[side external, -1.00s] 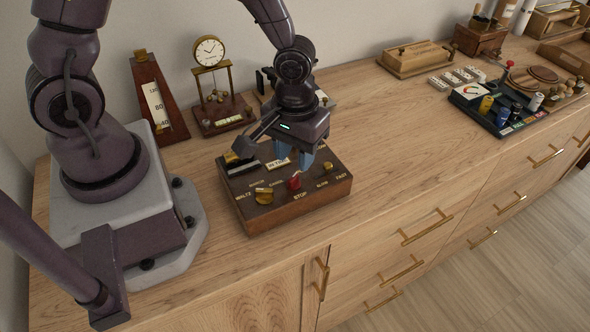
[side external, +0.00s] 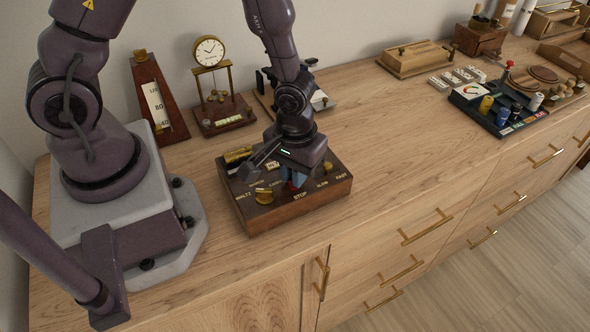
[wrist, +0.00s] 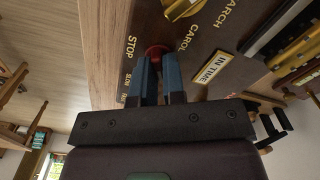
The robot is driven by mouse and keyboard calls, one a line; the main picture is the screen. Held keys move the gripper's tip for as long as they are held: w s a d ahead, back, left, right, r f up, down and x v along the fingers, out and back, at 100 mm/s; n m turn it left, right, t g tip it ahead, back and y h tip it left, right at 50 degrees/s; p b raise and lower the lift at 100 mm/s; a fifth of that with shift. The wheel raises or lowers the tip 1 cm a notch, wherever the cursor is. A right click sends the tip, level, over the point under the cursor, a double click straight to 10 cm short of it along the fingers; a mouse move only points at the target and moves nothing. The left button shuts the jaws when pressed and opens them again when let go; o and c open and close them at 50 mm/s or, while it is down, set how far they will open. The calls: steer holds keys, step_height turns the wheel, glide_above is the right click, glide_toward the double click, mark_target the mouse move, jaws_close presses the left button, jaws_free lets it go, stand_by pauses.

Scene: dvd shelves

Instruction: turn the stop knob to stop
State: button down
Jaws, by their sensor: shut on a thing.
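The wooden music box (side external: 300,207) sits on the cabinet top, with lettering including WALTZ, SLOW, FAST and STOP on its upper face. The red stop knob (wrist: 156,50) shows beside the STOP label in the wrist view. In the side view it is mostly hidden behind the fingers. My gripper (wrist: 157,60) points down at the box, its two blue fingertips shut on the red knob, one on each side. The side view also shows my gripper (side external: 296,180) low over the front of the box. The knob's exact turn angle is hard to tell.
A brass knob (side external: 264,196) stands left of the red knob, and a gold cylinder (side external: 238,154) lies at the box's back left. A clock (side external: 209,52) and a metronome (side external: 155,98) stand behind.

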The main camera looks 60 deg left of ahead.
steer(key=shift+m, duration=0.4)
steer(key=m, duration=0.5)
steer(key=shift+d+m, duration=0.15)
steer(key=shift+m, duration=0.15)
steer(key=m, duration=0.6)
steer(key=shift+d, duration=0.15)
steer(key=m, duration=0.5)
steer(key=shift+s+d+m, duration=0.1)
steer(key=shift+m, duration=0.3)
steer(key=m, duration=0.5)
steer(key=shift+s+m, duration=0.15)
steer(key=shift+m, duration=0.15)
steer(key=c, duration=1.2)
jaws_free()
